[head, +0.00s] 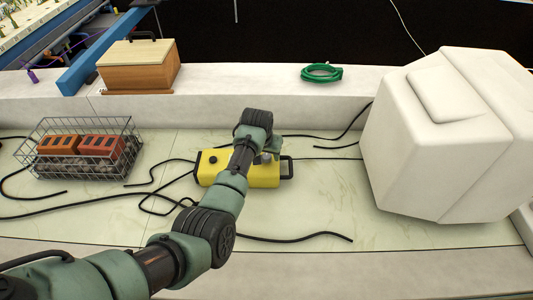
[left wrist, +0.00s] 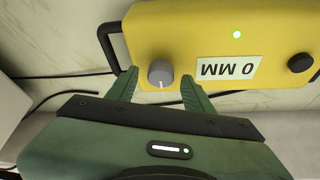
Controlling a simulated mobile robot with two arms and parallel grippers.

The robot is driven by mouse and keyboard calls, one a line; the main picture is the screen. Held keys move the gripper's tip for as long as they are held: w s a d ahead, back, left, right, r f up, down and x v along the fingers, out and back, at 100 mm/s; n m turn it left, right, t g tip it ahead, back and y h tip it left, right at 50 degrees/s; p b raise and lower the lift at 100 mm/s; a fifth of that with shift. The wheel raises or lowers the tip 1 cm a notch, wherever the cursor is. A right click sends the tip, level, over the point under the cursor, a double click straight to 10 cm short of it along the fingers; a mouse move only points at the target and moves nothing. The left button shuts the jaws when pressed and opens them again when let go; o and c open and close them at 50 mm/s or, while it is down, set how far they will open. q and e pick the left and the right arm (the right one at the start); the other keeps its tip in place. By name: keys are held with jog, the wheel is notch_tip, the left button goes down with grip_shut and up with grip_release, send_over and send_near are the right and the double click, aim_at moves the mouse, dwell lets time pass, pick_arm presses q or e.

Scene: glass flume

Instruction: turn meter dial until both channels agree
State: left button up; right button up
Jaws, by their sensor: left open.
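The yellow meter box (head: 228,168) lies on the pale tiled surface in the head view, with a black carrying handle at its right end. In the left wrist view the meter (left wrist: 210,30) shows a grey dial (left wrist: 160,73), a display (left wrist: 227,69) reading "0 MM" upside down, a lit green lamp (left wrist: 237,34) and a black knob (left wrist: 300,62). My left gripper (left wrist: 158,78) is open, its fingertips on either side of the dial with gaps showing. In the head view my arm covers part of the meter. My right gripper is not in view.
Black cables (head: 295,239) lie across the surface around the meter. A wire basket (head: 127,126) with orange bricks stands left, a large white block (head: 420,150) right. A wooden box (head: 135,72) and a green hose coil (head: 321,73) sit on the ledge behind.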

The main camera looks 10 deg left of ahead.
pick_arm(q)
grip_shut()
dwell(0.3)
